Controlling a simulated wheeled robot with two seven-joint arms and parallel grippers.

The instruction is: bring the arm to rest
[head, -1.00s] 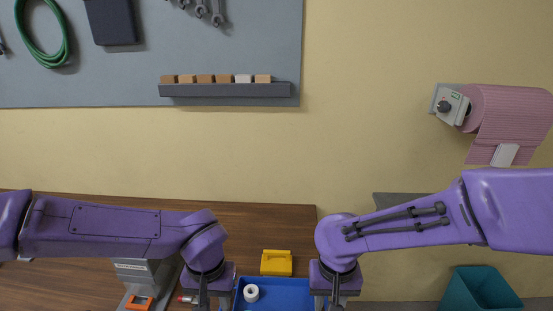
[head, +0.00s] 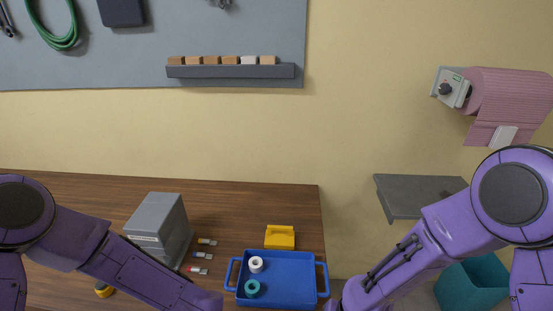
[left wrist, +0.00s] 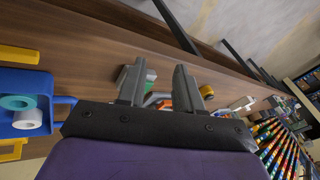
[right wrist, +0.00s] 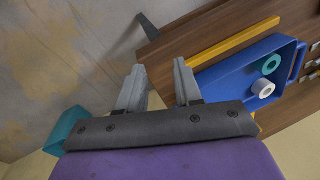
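My left gripper (left wrist: 158,82) is open and empty in the left wrist view, its two fingers apart above the wooden bench. My right gripper (right wrist: 160,82) is also open and empty in the right wrist view. Both grippers lie below the edge of the head view, where only my bent purple arms show. The blue tray (head: 296,284) sits at the bench's front right with a white ring (head: 256,264) and a teal ring (head: 252,289) inside. Neither gripper touches the tray.
A grey box (head: 160,222), several small coloured items (head: 203,256) and a yellow case (head: 280,238) stand on the bench. A grey wall shelf (head: 408,198) and a teal bin (head: 466,282) are at right, behind my right arm. A tape measure (head: 104,290) is at left.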

